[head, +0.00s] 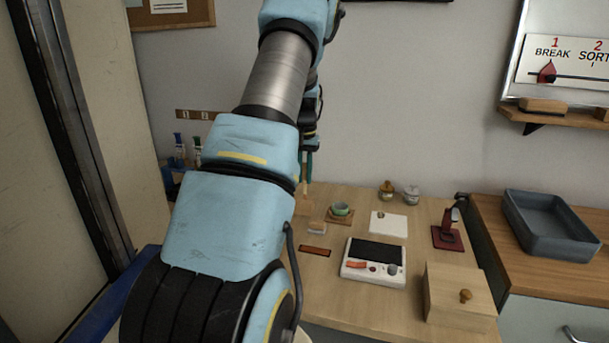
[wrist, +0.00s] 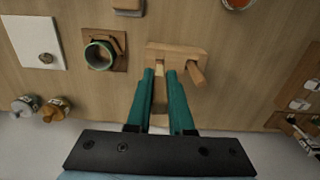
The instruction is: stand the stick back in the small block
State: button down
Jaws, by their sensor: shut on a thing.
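In the wrist view my gripper (wrist: 160,74) has its two teal fingers closed on a pale wooden stick (wrist: 159,93), seen in the narrow gap between them. The fingertips are at the near edge of a small wooden block (wrist: 172,52), over its left part. A brown peg (wrist: 197,74) sticks out at the block's right end. I cannot tell whether the stick touches the block or sits in it. In the head view my gripper (head: 307,168) points down at the table's left side, partly hidden by my arm, with light wood (head: 303,204) below it.
A green cup (wrist: 98,55) on a wooden square stands beside the block. A white plate (wrist: 38,42) and two small jars (wrist: 40,106) are farther left. In the head view a white device (head: 374,262), a wooden box (head: 458,295) and a dark red stand (head: 447,235) occupy the table.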

jog(key=shift+f+b, duration=0.9)
jog(key=shift+f, duration=1.1)
dwell(1.1)
jog(key=c, duration=0.7)
grip_release()
jog(key=shift+r+p, duration=1.75)
jog(key=shift+r, duration=0.8)
notch_tip(320, 180, up, 11)
jog(key=b, duration=0.2)
jog(key=shift+w+f+b, duration=0.1)
jog(key=shift+b, duration=0.2)
